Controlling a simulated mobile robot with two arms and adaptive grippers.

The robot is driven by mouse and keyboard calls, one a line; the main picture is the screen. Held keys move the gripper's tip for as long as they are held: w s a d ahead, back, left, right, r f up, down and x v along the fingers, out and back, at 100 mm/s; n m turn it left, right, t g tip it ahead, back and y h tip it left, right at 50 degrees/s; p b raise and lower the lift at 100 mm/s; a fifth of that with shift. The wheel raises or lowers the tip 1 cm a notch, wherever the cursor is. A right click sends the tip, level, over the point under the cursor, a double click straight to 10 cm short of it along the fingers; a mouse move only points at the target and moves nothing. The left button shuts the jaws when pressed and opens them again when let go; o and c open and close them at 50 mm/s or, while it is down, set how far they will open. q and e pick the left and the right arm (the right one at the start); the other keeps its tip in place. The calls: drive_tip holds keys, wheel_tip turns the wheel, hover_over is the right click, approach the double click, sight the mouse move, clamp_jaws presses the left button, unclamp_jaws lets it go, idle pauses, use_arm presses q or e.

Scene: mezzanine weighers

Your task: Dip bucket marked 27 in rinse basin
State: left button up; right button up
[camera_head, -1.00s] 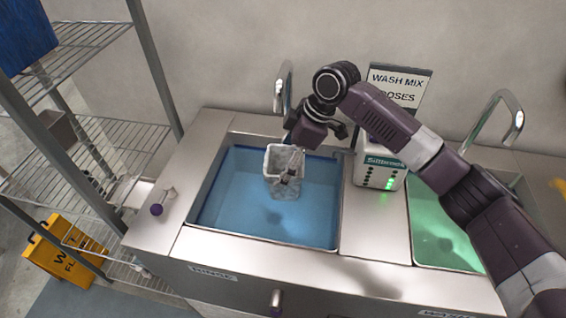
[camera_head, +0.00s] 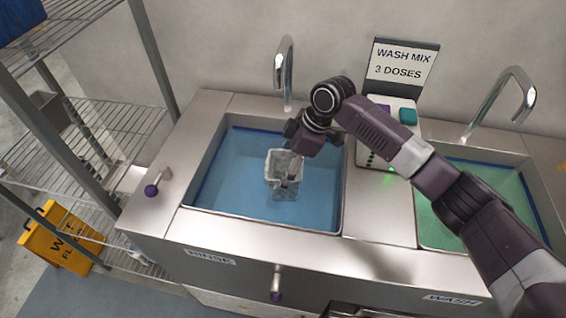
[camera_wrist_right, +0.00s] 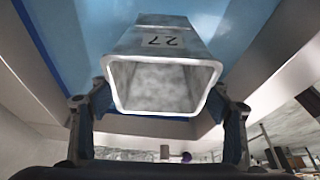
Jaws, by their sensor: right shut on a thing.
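The bucket (camera_head: 284,168) is a small whitish-grey open container in the rinse basin (camera_head: 192,206), among its blue water. Its lower part looks tinted and blurred, as if under water; I cannot tell how deep it sits. In the right wrist view, the bucket (camera_wrist_right: 165,85) has its open mouth toward the camera and the label 27 on one side, with blue water beyond. My right gripper (camera_head: 289,181) is shut on the bucket, with a finger on each side of its rim in the wrist view. My left gripper is not in view.
A wash basin (camera_head: 530,182) with green water is at the right. Between them stand a dispenser (camera_head: 398,122) and the wash mix sign (camera_head: 402,64). Taps (camera_head: 283,70) rise behind the basins. A wire shelf (camera_head: 120,130) and a yellow floor sign (camera_head: 58,238) are left.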

drive_tip(key=shift+f+b, duration=2.6)
drive_tip(key=shift+f, duration=2.8)
drive_tip(key=shift+r, duration=0.1)
wheel_tip(320, 180, up, 23)
drive_tip(key=p, duration=2)
